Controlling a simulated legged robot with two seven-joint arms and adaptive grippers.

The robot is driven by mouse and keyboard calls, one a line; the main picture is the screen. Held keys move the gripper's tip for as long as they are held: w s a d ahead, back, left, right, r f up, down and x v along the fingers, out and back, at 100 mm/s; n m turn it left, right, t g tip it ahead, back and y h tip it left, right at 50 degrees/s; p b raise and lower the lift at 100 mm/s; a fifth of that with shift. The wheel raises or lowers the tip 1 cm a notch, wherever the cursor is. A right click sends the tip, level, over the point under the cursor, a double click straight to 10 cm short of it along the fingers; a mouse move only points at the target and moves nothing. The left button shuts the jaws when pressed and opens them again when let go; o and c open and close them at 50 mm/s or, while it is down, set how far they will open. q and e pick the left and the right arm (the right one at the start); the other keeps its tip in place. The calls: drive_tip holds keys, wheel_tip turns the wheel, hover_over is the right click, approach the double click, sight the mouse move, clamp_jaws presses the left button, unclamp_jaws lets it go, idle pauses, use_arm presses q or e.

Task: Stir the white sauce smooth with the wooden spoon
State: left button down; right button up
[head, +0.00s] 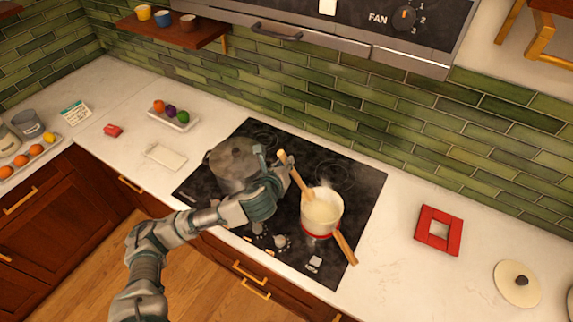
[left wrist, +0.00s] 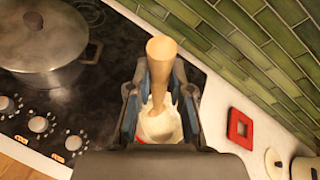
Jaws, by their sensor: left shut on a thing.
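A white saucepan with a red band (head: 322,212) stands on the black glass cooktop, its wooden handle (head: 343,246) pointing to the lower right. Pale white sauce (head: 322,211) fills it and steam rises. My left gripper (head: 288,172) is shut on the wooden spoon (head: 296,181), which leans with its upper end to the upper left and its lower end in the pan. In the left wrist view the spoon (left wrist: 160,70) stands between the fingers (left wrist: 160,105), with the sauce beyond. The spoon's head is hidden in the sauce. My right gripper is not in view.
A large lidded grey pot (head: 232,162) stands on the cooktop (head: 350,178), left of the pan and partly behind my arm. A red square trivet (head: 424,237) and a round lid (head: 517,284) lie on the right counter. The range hood (head: 345,45) hangs above.

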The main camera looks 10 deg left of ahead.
use_arm(q)
drive_tip(key=shift+a, duration=0.3)
drive_tip(key=r, duration=0.5)
drive_tip(key=shift+d, duration=0.2)
idle(0.9)
